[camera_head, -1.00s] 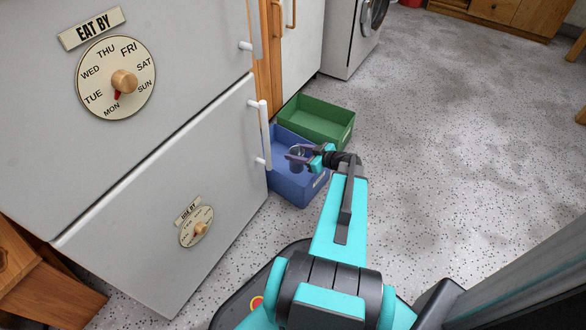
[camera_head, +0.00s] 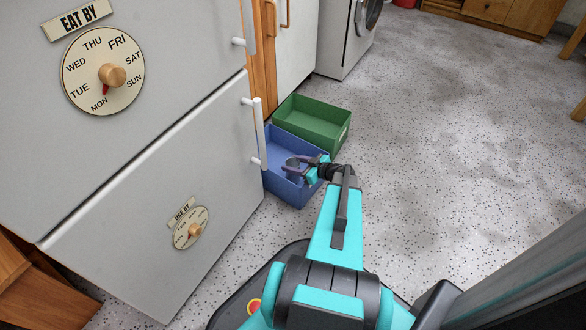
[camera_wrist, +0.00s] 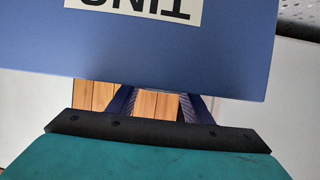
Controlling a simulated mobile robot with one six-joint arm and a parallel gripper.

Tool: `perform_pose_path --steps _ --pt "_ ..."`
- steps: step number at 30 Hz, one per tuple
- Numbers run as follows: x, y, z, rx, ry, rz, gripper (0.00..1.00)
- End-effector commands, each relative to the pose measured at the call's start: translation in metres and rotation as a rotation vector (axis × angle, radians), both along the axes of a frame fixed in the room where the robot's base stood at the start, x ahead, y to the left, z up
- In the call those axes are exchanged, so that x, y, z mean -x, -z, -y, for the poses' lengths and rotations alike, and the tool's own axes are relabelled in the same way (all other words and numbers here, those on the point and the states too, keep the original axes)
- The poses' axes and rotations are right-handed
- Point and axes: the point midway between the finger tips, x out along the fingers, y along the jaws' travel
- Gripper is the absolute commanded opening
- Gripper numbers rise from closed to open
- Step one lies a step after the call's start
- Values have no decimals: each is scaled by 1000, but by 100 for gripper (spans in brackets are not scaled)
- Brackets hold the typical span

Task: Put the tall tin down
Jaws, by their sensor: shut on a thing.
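The tall tin (camera_head: 292,165) is a small dark grey cylinder in the head view, held between the jaws of my gripper (camera_head: 298,168). My gripper is shut on it. Tin and gripper are over or inside the blue bin (camera_head: 276,187) on the floor. In the wrist view, the bin's outer wall (camera_wrist: 160,50) with an upside-down label "TINS" fills the top. My fingers (camera_wrist: 160,103) pass behind its rim, so their tips and the tin are hidden there. I cannot tell whether the tin touches the bin's bottom.
A green bin (camera_head: 335,133) stands just behind the blue one. A grey-white fridge (camera_head: 150,180) with handles (camera_head: 253,130) and dials is close on the left. A white washing machine (camera_head: 342,50) stands farther back. The speckled floor (camera_head: 450,170) on the right is clear.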

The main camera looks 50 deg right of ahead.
Motion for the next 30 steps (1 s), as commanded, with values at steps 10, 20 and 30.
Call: perform_pose_path --steps 10,20,30 --pt "0 16 0 0 0 1 13" --pt "0 18 0 1 0 1 47" --pt "0 18 0 0 0 1 64"
